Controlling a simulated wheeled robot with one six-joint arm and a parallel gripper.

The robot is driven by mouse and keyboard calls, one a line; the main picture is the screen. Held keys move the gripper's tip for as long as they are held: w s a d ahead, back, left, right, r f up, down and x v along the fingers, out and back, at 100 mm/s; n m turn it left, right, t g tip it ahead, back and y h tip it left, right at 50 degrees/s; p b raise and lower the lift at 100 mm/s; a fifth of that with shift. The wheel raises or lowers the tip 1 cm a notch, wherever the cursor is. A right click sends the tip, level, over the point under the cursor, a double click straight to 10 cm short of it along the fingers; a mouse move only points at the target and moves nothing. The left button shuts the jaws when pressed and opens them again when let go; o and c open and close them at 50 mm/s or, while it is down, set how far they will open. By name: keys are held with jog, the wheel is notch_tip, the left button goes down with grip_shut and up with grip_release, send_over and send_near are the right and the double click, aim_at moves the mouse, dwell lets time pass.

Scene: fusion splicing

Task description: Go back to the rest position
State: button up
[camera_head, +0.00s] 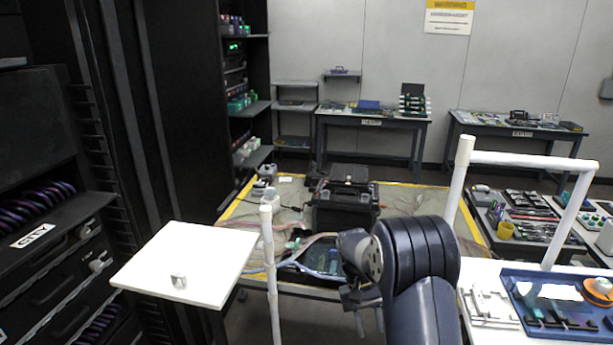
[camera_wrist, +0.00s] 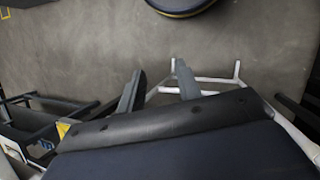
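My gripper (camera_head: 369,322) hangs below the dark arm in the middle of the head view, in front of the yellow-edged work table (camera_head: 408,190). In the wrist view my gripper (camera_wrist: 158,82) shows two grey fingers spread apart, with only bare floor and white rails behind them. It is open and holds nothing that I can see. The arm hides part of the table's front right side.
A white board (camera_head: 190,258) with a small metal piece on it stands at left. A white counter (camera_head: 480,322) with a blue tray (camera_head: 512,284) is at right, beside a white rail (camera_head: 520,160). A black case (camera_head: 340,214) and cables lie on the work table. Dark racks line the left.

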jog(key=shift+s+d, duration=0.2)
jog(key=shift+s, duration=0.3)
jog(key=shift+s, duration=0.1)
